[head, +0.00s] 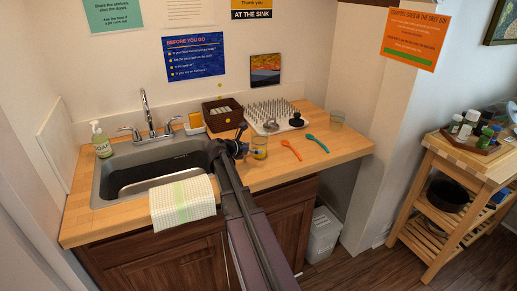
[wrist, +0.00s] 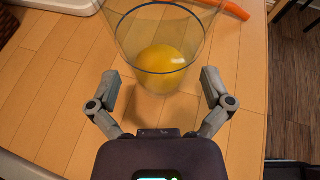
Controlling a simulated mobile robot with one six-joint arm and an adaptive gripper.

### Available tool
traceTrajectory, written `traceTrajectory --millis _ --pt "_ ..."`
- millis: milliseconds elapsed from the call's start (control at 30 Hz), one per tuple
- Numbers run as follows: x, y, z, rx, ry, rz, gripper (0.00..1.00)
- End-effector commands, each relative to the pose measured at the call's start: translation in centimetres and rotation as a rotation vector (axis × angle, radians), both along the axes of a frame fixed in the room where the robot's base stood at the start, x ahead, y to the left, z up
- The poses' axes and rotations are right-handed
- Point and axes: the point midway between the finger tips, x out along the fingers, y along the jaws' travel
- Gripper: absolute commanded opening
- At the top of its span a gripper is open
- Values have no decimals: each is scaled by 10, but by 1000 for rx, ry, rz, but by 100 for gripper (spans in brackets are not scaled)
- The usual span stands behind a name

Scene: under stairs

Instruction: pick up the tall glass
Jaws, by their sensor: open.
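A clear glass (head: 260,147) stands on the wooden counter near the right side of the sink. It also shows in the wrist view (wrist: 127,35), large and cut off by the top edge, with a dark blue ring. A round yellow thing (wrist: 168,66) shows through its lower part; I cannot tell whether it is inside or behind. My gripper (wrist: 161,80) is open, its fingers apart on either side of the glass's lower end in the picture. In the head view my gripper (head: 243,149) is just left of the glass. A second clear glass (head: 337,120) stands farther right.
An orange spoon (head: 291,150) and a teal spoon (head: 317,143) lie right of the near glass. A spiked drying rack (head: 272,112) and brown box (head: 223,115) stand behind. The sink (head: 150,166) with a towel (head: 182,202) is left. The counter's front right is clear.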

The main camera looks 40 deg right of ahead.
Motion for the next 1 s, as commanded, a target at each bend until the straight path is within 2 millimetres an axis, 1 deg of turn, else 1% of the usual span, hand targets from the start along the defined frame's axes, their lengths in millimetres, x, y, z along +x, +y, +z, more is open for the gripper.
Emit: traceTrajectory --millis 33,100,233,800,833,867,900,967,1000 --pt "1 -7 -5 0 -1 -1 100" --pt "2 -13 -7 0 0 0 100" --pt "1 -20 -9 0 1 0 100" --pt "1 -21 -9 0 1 0 100" --pt "1 -21 -9 0 1 0 94" --pt "1 -21 -9 0 1 0 85" --pt "1 -21 -9 0 1 0 73" --pt "1 -21 -9 0 1 0 55" --pt "1 -21 -9 0 1 0 44"
